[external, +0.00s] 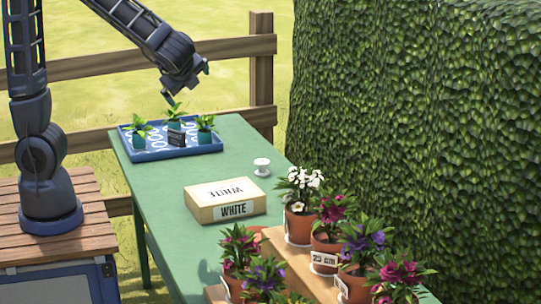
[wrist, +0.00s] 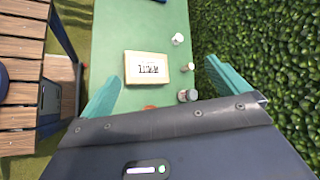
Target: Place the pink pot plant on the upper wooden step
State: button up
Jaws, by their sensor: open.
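Plants with dark pink flowers stand in terracotta pots at the lower right of the external view. One pink plant (external: 332,212) is on the upper wooden step (external: 290,255), another (external: 400,273) is at the near right, and a smaller one (external: 239,248) is on the lower wooden step (external: 215,293). I cannot tell which one the task means. My gripper (external: 186,84) is above the blue tray at the table's far end, away from these plants. In the wrist view its teal fingers (wrist: 164,72) are wide apart with nothing between them.
White-flowered (external: 298,182) and purple-flowered (external: 364,240) plants crowd the steps. A hedge (external: 420,120) borders the right.

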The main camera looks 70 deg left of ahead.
jog(key=s+a+r+n+h, duration=0.1)
jog(key=s+a+n+h, duration=0.1)
jog(key=s+n+h, duration=0.2)
jog(key=s+a+r+n+h, duration=0.2)
jog(key=s+n+h, duration=0.3)
jog(key=s+n, duration=0.4)
jog(key=s, duration=0.4)
jog(key=shift+s+a+r+n, duration=0.15)
jog(key=shift+a+r+n, duration=0.15)
jog(key=shift+a, duration=0.05)
